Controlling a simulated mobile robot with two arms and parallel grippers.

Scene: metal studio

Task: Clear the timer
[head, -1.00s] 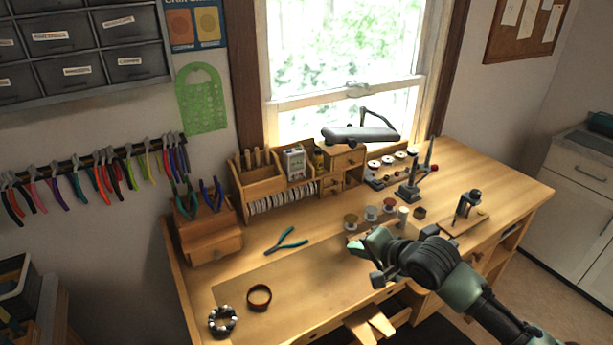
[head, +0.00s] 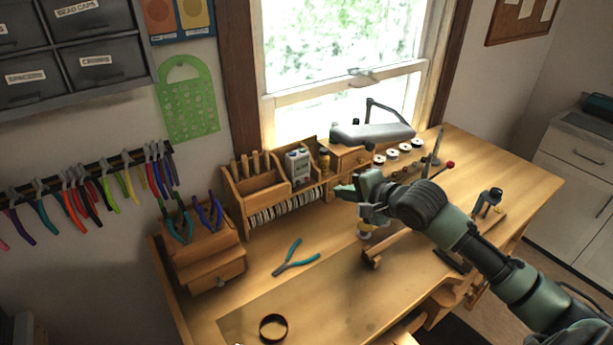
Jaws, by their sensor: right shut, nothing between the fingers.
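A small white and grey device with a display and green marking (head: 298,166), which looks like the timer, stands upright in a compartment of the wooden desk organizer (head: 262,210) below the window. My right gripper (head: 352,198) comes in from the right and hangs over the bench, to the right of the device and apart from it. It is shut and empty. My right arm covers part of the bench and the spools behind it. My left gripper is not in view.
Teal pliers (head: 296,259) and a dark ring (head: 273,327) lie on the bench. A pliers stand (head: 205,250) is left of the organizer. A grey lamp (head: 372,134) hangs low right of it. White spools (head: 405,148) stand behind my arm.

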